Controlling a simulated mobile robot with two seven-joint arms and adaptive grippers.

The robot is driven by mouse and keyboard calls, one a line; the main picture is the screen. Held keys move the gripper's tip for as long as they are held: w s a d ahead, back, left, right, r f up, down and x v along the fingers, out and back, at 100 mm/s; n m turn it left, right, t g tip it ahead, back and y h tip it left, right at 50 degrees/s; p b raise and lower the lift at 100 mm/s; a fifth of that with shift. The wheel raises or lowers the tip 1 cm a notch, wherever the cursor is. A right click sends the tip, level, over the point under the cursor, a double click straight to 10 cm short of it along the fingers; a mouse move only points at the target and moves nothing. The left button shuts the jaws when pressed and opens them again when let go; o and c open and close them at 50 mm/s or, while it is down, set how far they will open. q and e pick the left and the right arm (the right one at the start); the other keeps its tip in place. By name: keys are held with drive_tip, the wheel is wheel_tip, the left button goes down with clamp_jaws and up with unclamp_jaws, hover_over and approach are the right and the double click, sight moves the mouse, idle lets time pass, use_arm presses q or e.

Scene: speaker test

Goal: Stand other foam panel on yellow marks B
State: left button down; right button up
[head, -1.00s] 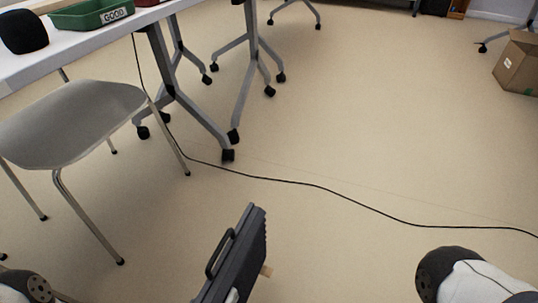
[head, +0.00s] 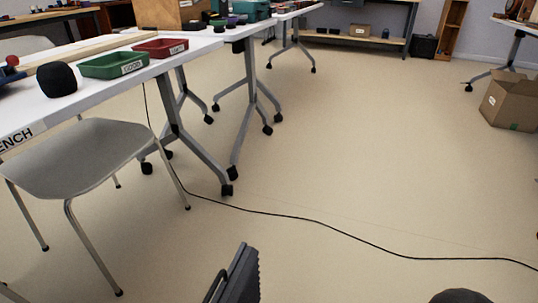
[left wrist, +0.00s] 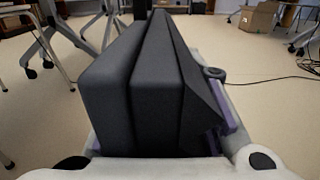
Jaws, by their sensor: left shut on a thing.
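A dark grey foam panel (head: 238,278) with a ridged right face and a black handle on its left shows at the bottom of the head view, cut off by the lower edge. The left wrist view shows the dark wedge-ridged foam (left wrist: 150,85) up close, filling the middle. My left gripper (left wrist: 165,130) is shut on this panel, with purple-grey finger parts on both sides of it. My left gripper is not visible in the head view. My right gripper is out of view. No yellow marks show in either view.
A white bench (head: 110,87) on castered legs runs along the left, with a green tray (head: 114,66), a red tray (head: 160,48) and a black rounded thing (head: 57,79). A grey chair (head: 80,155) stands before it. A black cable (head: 300,217) crosses the open floor. A cardboard box (head: 511,99) sits right.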

use_arm(q)
drive_tip(key=a+r+n+y+p, duration=0.2)
drive_tip(key=r+p, duration=1.1)
drive_tip(key=r, duration=1.1)
drive_tip(key=w+a+r+n+t+y+p, duration=0.1)
drive_tip(key=a+r+y+p, duration=0.2)
drive_tip(key=r+p, duration=1)
wheel_tip(320, 180, up, 12)
drive_tip(key=shift+a+f+n+y+p, duration=0.2)
drive_tip(key=shift+a+n+y+p, duration=0.2)
drive_tip(key=shift+a, duration=0.55)
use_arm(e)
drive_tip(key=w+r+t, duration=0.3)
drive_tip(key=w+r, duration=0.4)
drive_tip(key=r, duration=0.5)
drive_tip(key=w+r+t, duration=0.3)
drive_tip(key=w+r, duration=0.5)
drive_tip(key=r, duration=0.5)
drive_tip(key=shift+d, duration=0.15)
